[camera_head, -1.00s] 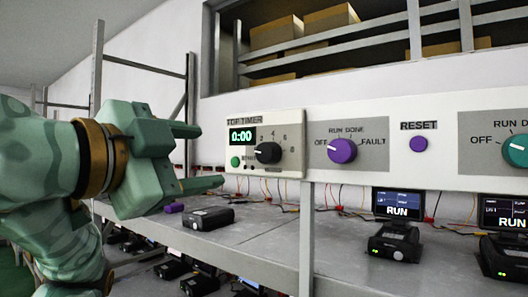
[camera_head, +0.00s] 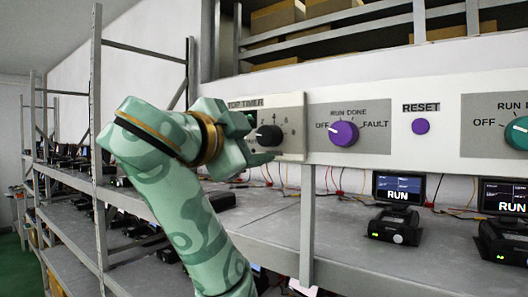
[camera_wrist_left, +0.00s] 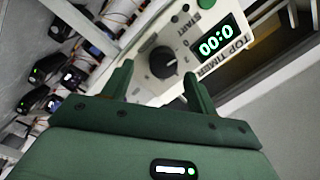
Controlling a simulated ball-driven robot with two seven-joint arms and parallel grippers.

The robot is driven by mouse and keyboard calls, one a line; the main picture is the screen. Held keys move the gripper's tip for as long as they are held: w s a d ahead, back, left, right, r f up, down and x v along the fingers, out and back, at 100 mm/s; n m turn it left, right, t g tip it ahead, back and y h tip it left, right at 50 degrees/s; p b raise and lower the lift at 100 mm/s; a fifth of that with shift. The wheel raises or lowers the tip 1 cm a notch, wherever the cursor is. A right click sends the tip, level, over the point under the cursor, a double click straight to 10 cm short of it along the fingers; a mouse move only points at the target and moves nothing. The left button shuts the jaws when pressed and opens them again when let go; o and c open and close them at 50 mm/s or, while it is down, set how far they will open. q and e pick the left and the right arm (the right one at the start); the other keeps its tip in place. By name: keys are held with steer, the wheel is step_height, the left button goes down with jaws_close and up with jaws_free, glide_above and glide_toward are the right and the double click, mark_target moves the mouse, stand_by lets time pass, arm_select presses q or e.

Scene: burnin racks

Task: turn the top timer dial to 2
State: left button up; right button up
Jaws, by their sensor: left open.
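The top timer dial (camera_head: 268,135) is a black knob with a white pointer mark, on the pale TOP TIMER panel (camera_head: 291,114). Its pointer is toward the left, near the 0 end of the scale. My green left gripper (camera_head: 260,138) is open at the dial, one finger above and one below it. In the left wrist view the dial (camera_wrist_left: 163,62) shows between the two spread fingertips (camera_wrist_left: 158,75); contact cannot be told. My right gripper is not in view.
Right of the timer are a purple run knob (camera_head: 344,133), a purple reset button (camera_head: 420,126) and a teal knob (camera_head: 517,133). Below, the grey shelf (camera_head: 275,232) holds black devices and screens reading RUN (camera_head: 398,188). A metal post (camera_head: 307,220) stands under the panel.

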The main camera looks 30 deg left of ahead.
mark_target(265, 137)
arm_select(q)
steer(key=w, duration=0.3)
steer(key=shift+w+r+p, duration=0.1)
steer(key=shift+r+p, duration=0.15)
steer(key=shift+p, duration=0.1)
steer(key=shift+w, duration=0.3)
steer(key=shift+s, duration=0.1)
steer(key=c, duration=1)
steer(key=shift+f, duration=0.1)
